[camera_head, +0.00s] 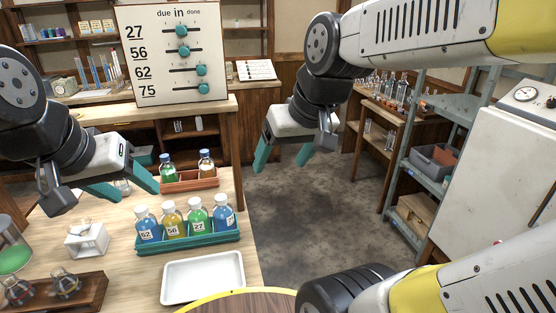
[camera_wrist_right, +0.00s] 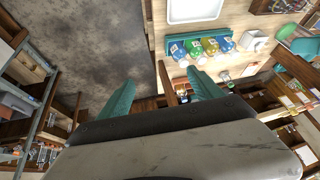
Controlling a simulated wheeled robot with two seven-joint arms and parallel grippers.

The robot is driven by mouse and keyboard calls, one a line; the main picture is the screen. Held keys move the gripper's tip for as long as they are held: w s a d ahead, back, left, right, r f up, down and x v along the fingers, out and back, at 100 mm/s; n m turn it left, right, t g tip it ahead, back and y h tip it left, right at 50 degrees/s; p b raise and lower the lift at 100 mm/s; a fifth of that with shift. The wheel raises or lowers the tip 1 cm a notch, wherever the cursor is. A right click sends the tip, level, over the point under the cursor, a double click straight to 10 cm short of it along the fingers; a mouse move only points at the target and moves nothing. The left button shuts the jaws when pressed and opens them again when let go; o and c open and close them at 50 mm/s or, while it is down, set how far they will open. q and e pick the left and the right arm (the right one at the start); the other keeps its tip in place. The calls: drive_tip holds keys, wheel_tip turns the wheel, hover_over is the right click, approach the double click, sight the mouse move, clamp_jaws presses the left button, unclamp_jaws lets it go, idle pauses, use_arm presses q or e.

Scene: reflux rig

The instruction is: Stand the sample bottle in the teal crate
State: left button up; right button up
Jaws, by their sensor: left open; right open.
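The teal crate (camera_head: 190,240) stands on the wooden table and holds several upright capped bottles: a blue one marked 62 (camera_head: 147,225), a yellow one marked 56 (camera_head: 172,221), a green one marked 27 (camera_head: 197,216) and a blue one (camera_head: 223,213) at the right end. A red-brown crate (camera_head: 190,183) behind it holds a green bottle (camera_head: 167,172) and another blue-capped bottle (camera_head: 206,163). I cannot tell which is the sample bottle. My left gripper (camera_head: 124,188) is open and empty, above the table left of the red-brown crate. My right gripper (camera_head: 284,158) is open and empty, over the floor.
A white tray (camera_head: 202,278) lies in front of the teal crate. A white block stand (camera_head: 87,241) and a wooden rack with flasks (camera_head: 50,293) stand to the left. A slider board (camera_head: 172,55) stands behind. Bare floor (camera_head: 310,215) lies right of the table.

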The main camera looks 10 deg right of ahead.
drive_tip(key=s, duration=0.1)
drive_tip(key=s+d+m, duration=0.1)
drive_tip(key=shift+s+f+t, duration=0.15)
drive_tip(key=shift+s+t, duration=0.25)
